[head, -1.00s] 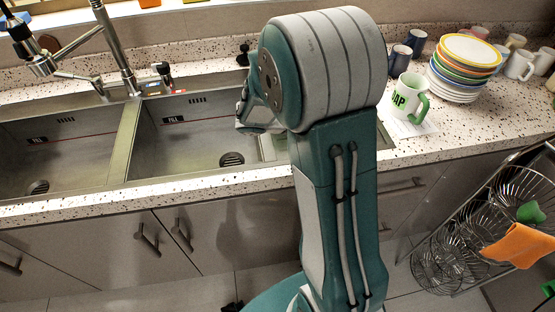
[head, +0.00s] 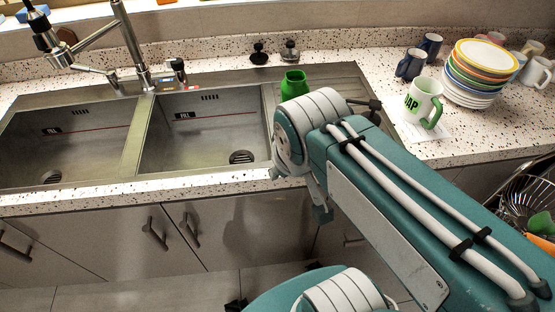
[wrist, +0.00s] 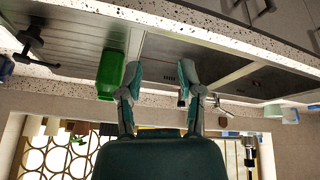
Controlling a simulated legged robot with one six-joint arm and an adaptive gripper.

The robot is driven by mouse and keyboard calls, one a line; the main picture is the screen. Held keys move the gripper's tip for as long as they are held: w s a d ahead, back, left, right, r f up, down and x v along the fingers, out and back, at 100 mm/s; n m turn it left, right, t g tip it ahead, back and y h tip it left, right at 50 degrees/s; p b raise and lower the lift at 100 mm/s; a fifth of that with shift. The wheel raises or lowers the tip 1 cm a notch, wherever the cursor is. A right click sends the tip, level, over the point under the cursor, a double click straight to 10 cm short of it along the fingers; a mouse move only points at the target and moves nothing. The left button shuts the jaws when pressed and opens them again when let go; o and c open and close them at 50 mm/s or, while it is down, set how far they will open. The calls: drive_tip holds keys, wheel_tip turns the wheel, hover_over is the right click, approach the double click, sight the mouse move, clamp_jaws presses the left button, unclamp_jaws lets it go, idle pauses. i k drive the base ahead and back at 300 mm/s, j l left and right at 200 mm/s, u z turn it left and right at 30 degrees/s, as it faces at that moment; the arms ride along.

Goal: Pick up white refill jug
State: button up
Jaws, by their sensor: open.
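The white jug (head: 420,102) has green lettering ending in "AP" and a green handle. It stands upright on a white paper on the counter, right of the sink, in the head view. My gripper (wrist: 161,72) is open and empty in the wrist view, its two fingers spread apart. In the head view my arm hides most of the gripper, left of the jug and apart from it. I cannot make out the jug in the wrist view.
A green container (head: 294,85) stands beside the sink; it also shows in the wrist view (wrist: 111,73), close to one finger. Stacked plates (head: 474,75) and blue mugs (head: 411,65) crowd the jug. A wire rack (head: 522,200) is at the lower right.

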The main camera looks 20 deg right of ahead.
sight(424, 94)
drive_tip(key=l+z, duration=0.1)
drive_tip(key=z, duration=0.3)
drive_tip(key=l+z, duration=0.1)
drive_tip(key=z, duration=0.3)
drive_tip(key=l+z, duration=0.15)
drive_tip(key=z, duration=0.25)
drive_tip(key=l+z, duration=0.1)
drive_tip(key=z, duration=0.3)
drive_tip(key=u, duration=1.25)
drive_tip(key=z, duration=1.25)
